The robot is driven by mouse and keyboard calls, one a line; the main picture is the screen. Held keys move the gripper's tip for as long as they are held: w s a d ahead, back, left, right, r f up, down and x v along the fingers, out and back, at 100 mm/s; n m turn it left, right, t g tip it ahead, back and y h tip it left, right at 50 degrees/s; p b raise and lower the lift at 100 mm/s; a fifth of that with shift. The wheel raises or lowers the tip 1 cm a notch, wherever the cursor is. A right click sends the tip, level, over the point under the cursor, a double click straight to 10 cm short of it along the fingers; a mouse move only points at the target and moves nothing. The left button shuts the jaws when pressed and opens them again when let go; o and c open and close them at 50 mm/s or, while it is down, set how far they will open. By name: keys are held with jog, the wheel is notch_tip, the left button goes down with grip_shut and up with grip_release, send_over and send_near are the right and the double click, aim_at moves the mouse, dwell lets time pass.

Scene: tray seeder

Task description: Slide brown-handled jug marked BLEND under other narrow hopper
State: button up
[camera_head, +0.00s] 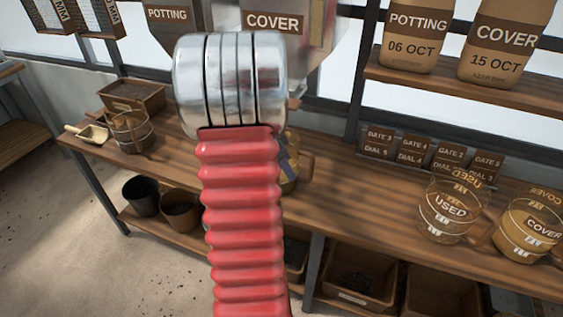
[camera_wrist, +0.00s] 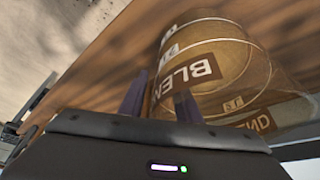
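In the wrist view a clear jug marked BLEND (camera_wrist: 225,65) with brown contents fills the upper right, tilted in the picture. My gripper (camera_wrist: 160,88) has its two dark fingers at the jug's near side, with a thin brown strip, perhaps the handle, between them. I cannot tell whether they press on it. In the head view my arm hides the gripper and most of a jug (camera_head: 289,172) on the bench behind it.
The wooden bench (camera_head: 345,205) is clear just right of my arm. Farther right are gate and dial cards (camera_head: 430,152), a USED jug (camera_head: 448,212) and a COVER jug (camera_head: 530,232). At left are a jug (camera_head: 130,130), scoop (camera_head: 88,132) and wooden box (camera_head: 132,96).

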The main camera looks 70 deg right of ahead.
jog(key=shift+s+d+f, duration=0.15)
jog(key=shift+s+f, duration=0.05)
jog(key=shift+f, duration=0.35)
jog(key=shift+c, duration=0.3)
grip_shut()
dwell(0.8)
